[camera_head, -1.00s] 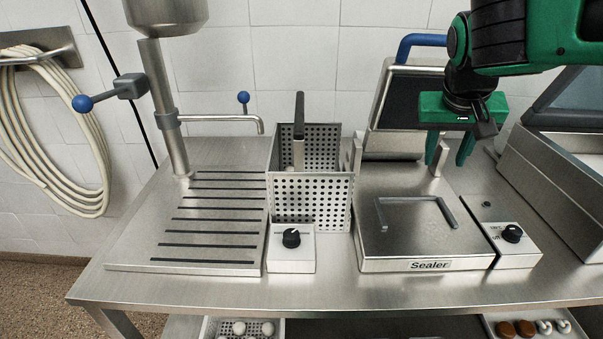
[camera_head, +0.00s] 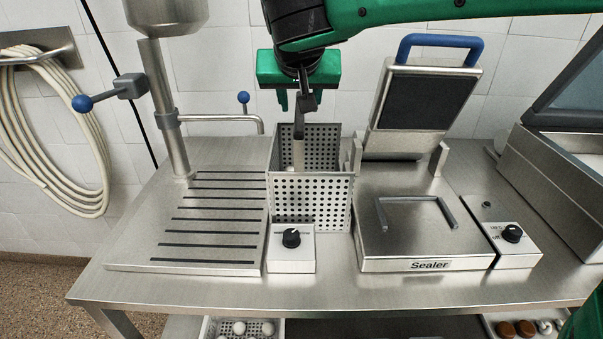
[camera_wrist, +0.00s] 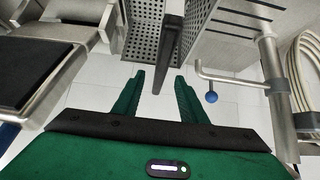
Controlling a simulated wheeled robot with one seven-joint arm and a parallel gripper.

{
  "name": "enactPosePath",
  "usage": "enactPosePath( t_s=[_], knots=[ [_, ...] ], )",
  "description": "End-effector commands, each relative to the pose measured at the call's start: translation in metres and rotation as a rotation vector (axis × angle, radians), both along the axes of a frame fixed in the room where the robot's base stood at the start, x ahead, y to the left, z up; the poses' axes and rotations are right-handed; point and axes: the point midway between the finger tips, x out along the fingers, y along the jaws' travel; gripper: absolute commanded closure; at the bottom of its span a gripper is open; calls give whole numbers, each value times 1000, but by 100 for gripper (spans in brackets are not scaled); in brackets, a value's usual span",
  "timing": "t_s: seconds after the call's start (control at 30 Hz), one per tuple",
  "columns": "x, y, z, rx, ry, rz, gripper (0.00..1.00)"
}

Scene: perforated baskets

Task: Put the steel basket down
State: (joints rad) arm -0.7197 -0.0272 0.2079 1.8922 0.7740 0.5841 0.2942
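The steel basket (camera_head: 312,200) is a perforated metal box with an upright handle that has a dark grip. It stands on the steel table between the slatted drain board and the sealer, behind a small box with a black knob. My gripper (camera_head: 297,103) is above and behind the basket in the head view, its fingers pointing down and partly hidden by my arm.
The sealer (camera_head: 413,235) with its raised lid and blue handle (camera_head: 440,42) stands right of the basket. The slatted drain board (camera_head: 195,215) at left is bare. A steel column with a blue-knobbed lever (camera_head: 82,103) rises behind it. Small items sit on the lower shelf.

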Motion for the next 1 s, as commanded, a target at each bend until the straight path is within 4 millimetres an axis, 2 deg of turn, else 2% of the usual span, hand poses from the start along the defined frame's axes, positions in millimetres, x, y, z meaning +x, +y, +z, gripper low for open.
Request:
enactPosePath(
  t_s=[0.27,0.57,0.8,0.87,0.97,1.0],
  knots=[
    [12,-1,-11,-1,1,0,62],
    [40,-1,-36,-1,1,-1,62],
    [43,-1,-38,0,0,0,62],
    [43,-1,-38,0,0,0,74],
    [43,-1,-38,0,0,0,98],
    [43,-1,-38,0,0,0,100]
  ],
)
